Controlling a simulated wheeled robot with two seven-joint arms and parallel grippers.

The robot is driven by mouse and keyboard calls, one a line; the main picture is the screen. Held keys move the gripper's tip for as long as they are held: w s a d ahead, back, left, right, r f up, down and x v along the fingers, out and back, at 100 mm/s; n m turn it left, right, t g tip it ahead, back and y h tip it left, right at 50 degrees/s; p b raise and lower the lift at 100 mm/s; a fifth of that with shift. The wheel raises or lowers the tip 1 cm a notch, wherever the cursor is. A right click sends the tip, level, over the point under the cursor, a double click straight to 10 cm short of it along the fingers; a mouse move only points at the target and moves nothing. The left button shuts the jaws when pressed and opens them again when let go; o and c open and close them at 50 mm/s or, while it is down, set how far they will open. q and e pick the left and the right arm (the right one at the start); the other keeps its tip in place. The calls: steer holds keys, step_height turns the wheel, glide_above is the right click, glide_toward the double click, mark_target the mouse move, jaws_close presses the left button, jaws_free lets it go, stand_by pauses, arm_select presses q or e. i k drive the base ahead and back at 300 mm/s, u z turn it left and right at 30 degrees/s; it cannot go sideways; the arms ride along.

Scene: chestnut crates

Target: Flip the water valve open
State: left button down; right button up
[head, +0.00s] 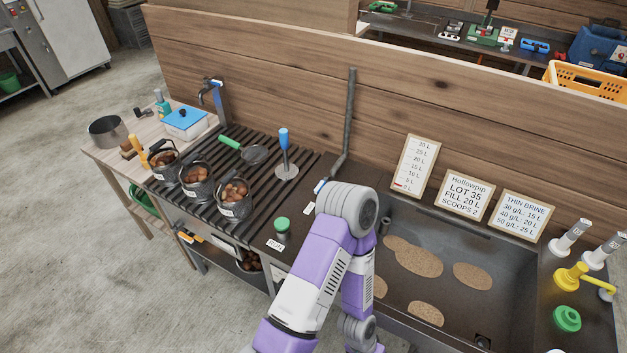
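A grey pipe (347,125) runs down the wooden back wall to the counter beside the sink. At its foot a small blue-and-white part (320,186) shows at the edge of my arm; it may be the water valve's handle, but most of that spot is hidden by my purple and grey arm. I cannot tell the valve's position. The sink (515,270) is dark metal, with several brown patches on its floor. My arm is bent, its grey joint over the sink's left edge. Neither of my grippers is in view.
A green button (282,224) stands left of my arm. Buckets of chestnuts (234,208) stand on the slatted rack (215,150), with a green-handled strainer (252,153) and a blue-handled tool (284,140).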

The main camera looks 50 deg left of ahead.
mark_target(327, 175)
steer(key=k, duration=0.7)
steer(key=u, duration=0.8)
steer(key=i, duration=0.45)
